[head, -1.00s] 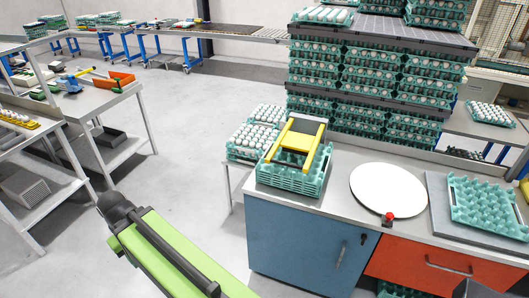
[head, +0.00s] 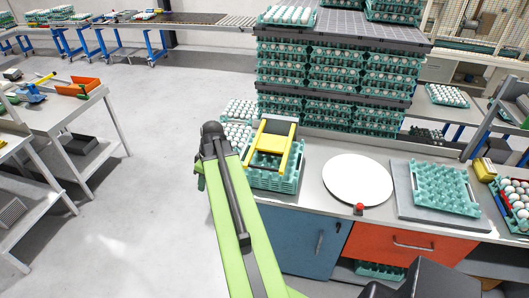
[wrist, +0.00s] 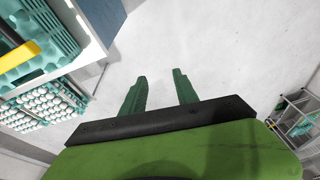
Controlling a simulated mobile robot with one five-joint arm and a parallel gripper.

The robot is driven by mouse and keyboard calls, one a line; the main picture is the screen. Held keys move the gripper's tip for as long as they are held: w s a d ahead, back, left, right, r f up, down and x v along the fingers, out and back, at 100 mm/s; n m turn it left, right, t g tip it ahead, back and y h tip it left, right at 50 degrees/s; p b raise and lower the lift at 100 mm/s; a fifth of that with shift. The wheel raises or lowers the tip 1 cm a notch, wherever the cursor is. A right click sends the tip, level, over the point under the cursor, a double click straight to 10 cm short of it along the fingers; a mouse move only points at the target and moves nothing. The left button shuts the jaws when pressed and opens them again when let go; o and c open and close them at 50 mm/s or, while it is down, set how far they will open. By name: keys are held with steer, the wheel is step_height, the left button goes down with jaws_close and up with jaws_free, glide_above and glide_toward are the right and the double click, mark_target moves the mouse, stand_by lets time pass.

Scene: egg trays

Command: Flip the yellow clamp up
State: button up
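The yellow clamp (head: 271,143) is a frame with two side arms and a flat crossplate. It lies over a stack of teal egg trays (head: 275,181) at the left end of the counter, with a grey piece at its far end. Part of its yellow bar shows at the left edge of the wrist view (wrist: 20,54). My gripper (wrist: 160,80) has two green fingers spread apart with nothing between them, over bare floor to the side of the trays. In the head view my green arm reaches up just left of the clamp, and the fingers are hidden.
A round white plate (head: 358,180) and a red button (head: 360,208) are right of the trays on the counter (head: 318,150). White eggs in trays (wrist: 45,106) stand beside the clamp's stack. Tall egg stacks (head: 335,75) rise behind. The floor (head: 140,215) at left is open.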

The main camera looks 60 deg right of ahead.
steer(key=s+d+r+t+p, duration=0.1)
steer(key=s+d+r+p, duration=0.1)
steer(key=s+d+r, duration=0.4)
steer(key=s+d+r+p, duration=0.1)
steer(key=s+d+p, duration=0.15)
steer(key=d, duration=0.55)
steer(key=n+t+h+p, duration=0.1)
steer(key=n+h+p, duration=0.1)
glide_toward(264, 167)
steer(key=b+x, duration=0.8)
steer(key=b, duration=0.7)
steer(key=shift+s+b, duration=0.1)
steer(key=shift+b, duration=0.25)
jaws_close()
